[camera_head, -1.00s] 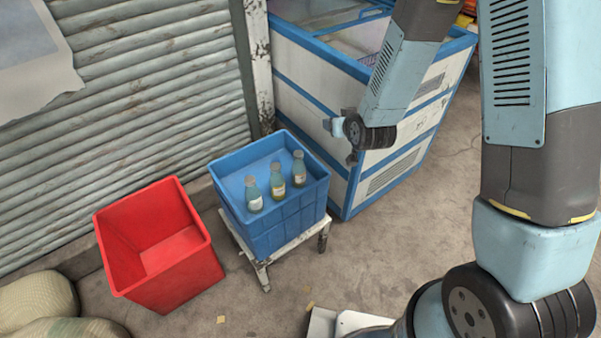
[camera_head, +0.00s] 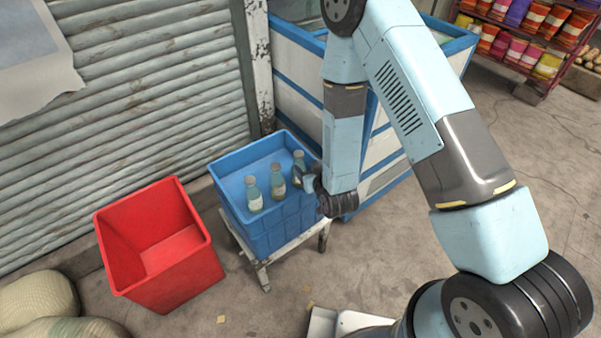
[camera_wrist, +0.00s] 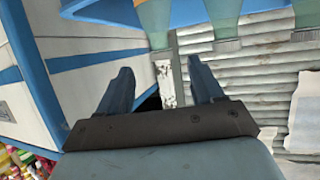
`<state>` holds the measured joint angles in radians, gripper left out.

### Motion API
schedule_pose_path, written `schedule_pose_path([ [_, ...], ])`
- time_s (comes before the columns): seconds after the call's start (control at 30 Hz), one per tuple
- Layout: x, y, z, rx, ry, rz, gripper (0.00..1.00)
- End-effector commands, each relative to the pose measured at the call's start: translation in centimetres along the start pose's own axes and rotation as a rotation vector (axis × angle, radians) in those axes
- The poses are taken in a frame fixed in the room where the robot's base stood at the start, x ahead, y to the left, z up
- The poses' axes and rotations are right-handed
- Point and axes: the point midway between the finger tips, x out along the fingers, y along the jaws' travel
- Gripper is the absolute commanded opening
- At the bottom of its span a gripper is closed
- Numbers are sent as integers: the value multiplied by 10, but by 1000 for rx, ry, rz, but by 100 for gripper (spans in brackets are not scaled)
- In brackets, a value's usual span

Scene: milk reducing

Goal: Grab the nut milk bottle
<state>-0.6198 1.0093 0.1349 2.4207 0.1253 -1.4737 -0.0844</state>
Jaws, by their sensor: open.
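Three capped glass bottles stand upright in a row in the blue crate: a left one (camera_head: 254,194), a middle one (camera_head: 278,181) and a right one (camera_head: 298,167). Their labels are too small to read, so I cannot tell which is nut milk. My gripper (camera_head: 308,180) is at the crate's right rim, close beside the right bottle and partly covering it. In the wrist view, my gripper (camera_wrist: 160,82) has its two fingers spread with nothing between them. The bottles hang inverted at the top edge there, the nearest (camera_wrist: 155,18) beyond the fingertips, roughly in line with the gap.
The blue crate (camera_head: 270,232) sits on a small white stool (camera_head: 262,272). A red crate (camera_head: 170,275) stands empty to its left. A blue-and-white freezer (camera_head: 296,85) stands behind my arm. Sacks (camera_head: 40,300) lie at lower left; shuttered wall (camera_head: 150,100) behind.

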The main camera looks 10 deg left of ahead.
Motion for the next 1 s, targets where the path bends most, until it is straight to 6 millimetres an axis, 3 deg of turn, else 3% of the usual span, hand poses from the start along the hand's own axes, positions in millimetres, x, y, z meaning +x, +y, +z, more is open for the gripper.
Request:
schedule_pose_path([
  [0.3, 50, 0, 0, 1, 0, 1, 66],
  [0.57, 65, 1, 0, 0, 1, 1, 66],
  [0.8, 97, 1, 1, 0, -1, 2, 66],
  [1.0, 111, 1, 0, 0, -1, 2, 66],
])
